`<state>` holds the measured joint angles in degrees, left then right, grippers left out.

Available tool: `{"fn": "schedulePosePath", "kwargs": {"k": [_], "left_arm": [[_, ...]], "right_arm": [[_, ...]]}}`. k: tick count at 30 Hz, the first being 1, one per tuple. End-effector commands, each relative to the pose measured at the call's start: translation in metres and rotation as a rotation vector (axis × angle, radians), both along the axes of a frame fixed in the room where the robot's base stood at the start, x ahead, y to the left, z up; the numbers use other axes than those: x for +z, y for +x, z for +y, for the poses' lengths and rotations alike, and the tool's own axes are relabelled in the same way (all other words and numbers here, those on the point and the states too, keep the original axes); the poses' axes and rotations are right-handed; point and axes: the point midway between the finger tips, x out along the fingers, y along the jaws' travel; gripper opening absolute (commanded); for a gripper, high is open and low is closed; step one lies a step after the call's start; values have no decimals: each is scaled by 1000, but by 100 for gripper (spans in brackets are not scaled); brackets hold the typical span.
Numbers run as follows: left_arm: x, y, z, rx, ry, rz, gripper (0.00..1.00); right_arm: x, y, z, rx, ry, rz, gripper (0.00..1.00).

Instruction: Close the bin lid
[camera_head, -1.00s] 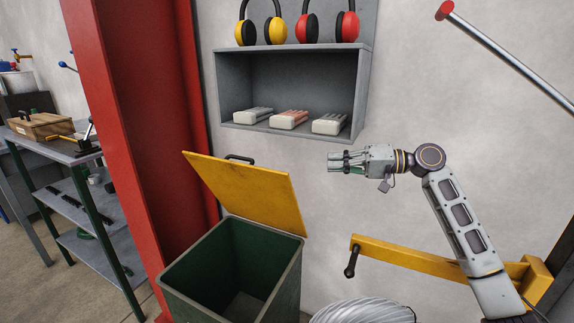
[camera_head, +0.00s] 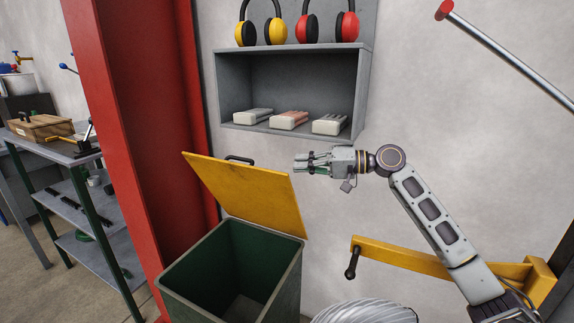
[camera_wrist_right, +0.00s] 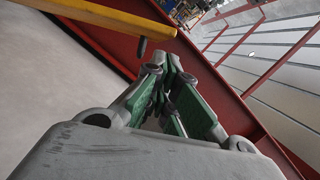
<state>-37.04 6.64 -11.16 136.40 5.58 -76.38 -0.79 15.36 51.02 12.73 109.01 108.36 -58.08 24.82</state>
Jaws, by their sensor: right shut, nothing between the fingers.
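The green bin (camera_head: 240,265) stands against the wall, left of centre in the head view. Its yellow lid (camera_head: 250,190) is raised, tilted up and back, with a dark handle (camera_head: 239,159) at its upper edge. My right gripper (camera_head: 300,163) is shut and empty, pointing left. In the picture it is just right of the lid's upper right corner, and I see no contact. In the right wrist view, the gripper's green-padded fingers (camera_wrist_right: 172,100) are close together, and the yellow lid (camera_wrist_right: 130,18) shows as a strip beyond them. My left gripper is not in view.
A grey wall shelf (camera_head: 292,90) with several items and ear muffs hangs above the lid. A red column (camera_head: 145,140) stands left of the bin. A yellow bracket arm (camera_head: 400,257) and a ribbed metallic object (camera_head: 362,312) are to the right.

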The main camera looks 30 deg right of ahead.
Motion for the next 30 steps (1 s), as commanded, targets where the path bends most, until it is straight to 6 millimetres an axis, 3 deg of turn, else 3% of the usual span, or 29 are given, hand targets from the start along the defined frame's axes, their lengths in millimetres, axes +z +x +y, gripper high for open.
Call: {"fn": "schedulePosePath", "kwargs": {"k": [15,30], "left_arm": [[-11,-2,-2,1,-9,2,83],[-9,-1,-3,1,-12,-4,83]], "right_arm": [[-4,25,30,0,0,0,0],[-5,29,35,0,-1,1,0]]}}
